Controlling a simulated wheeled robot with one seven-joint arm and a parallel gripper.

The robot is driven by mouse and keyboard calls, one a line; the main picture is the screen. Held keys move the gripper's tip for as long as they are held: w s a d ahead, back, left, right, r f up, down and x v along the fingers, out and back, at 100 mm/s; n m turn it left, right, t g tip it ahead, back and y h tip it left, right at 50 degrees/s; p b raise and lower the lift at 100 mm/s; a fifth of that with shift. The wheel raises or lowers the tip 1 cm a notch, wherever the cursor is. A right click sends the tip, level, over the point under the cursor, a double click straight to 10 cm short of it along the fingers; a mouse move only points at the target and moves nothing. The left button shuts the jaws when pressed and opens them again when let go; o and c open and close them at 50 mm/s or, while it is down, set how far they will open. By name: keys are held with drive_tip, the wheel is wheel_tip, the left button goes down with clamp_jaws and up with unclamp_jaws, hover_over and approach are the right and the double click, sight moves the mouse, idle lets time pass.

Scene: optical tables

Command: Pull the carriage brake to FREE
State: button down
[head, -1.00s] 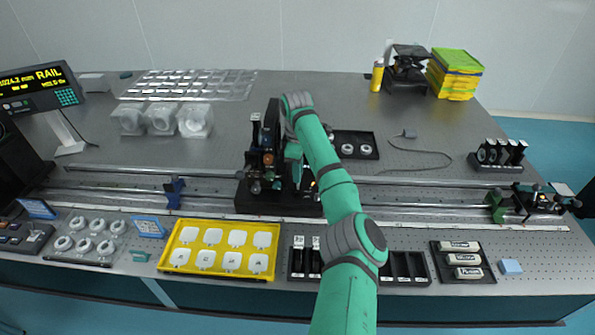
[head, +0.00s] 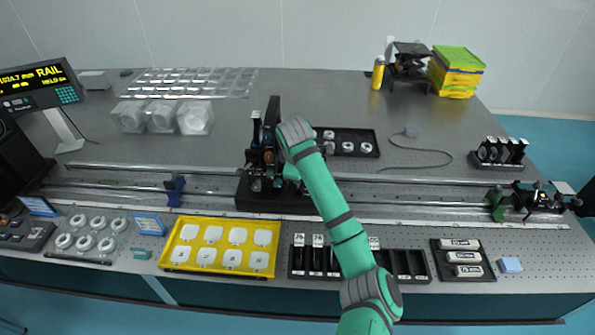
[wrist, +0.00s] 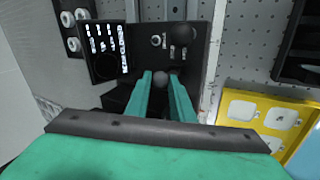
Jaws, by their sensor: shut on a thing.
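The carriage (head: 275,192) is a black block with dark upright parts, standing on the long rail (head: 400,184) near the middle of the table. My gripper (wrist: 160,78) is at the carriage, its two green fingers on either side of a small grey ball knob (wrist: 160,79). It is shut on this knob, which looks like the brake's handle. A black panel (wrist: 190,42) with a larger dark knob and white lettering lies just beyond the fingers. In the head view my arm hides the fingertips. I cannot read a FREE mark.
A yellow tray (head: 168,262) of white pieces stands in front of the rail, left of my arm. A black slotted rack (head: 434,275) is under my forearm. Behind the carriage is a black tray (head: 372,135) with rings. A blue clamp (head: 174,190) sits on the rail at left.

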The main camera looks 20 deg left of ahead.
drive_tip(key=s+t, duration=0.1)
drive_tip(key=t, duration=0.1)
drive_tip(key=s+t+y, duration=0.1)
drive_tip(key=shift+s+d+f+t, duration=0.3)
drive_tip(key=shift+d+f+t, duration=0.05)
drive_tip(key=shift+d+t, duration=0.05)
drive_tip(key=t, duration=0.1)
drive_tip(key=s+t, duration=0.1)
drive_tip(key=s+f+t+y, duration=0.1)
drive_tip(key=shift+d+t, duration=0.3)
drive_tip(key=shift+t, duration=0.1)
drive_tip(key=shift+a+f, duration=0.1)
drive_tip(key=shift+f, duration=0.05)
drive_tip(key=c, duration=1.5)
unclamp_jaws()
drive_tip(key=shift+c, duration=0.2)
drive_tip(key=shift+s, duration=0.1)
drive_tip(key=v, duration=1)
drive_tip(key=shift+s+d, duration=0.2)
drive_tip(key=shift+d, duration=0.2)
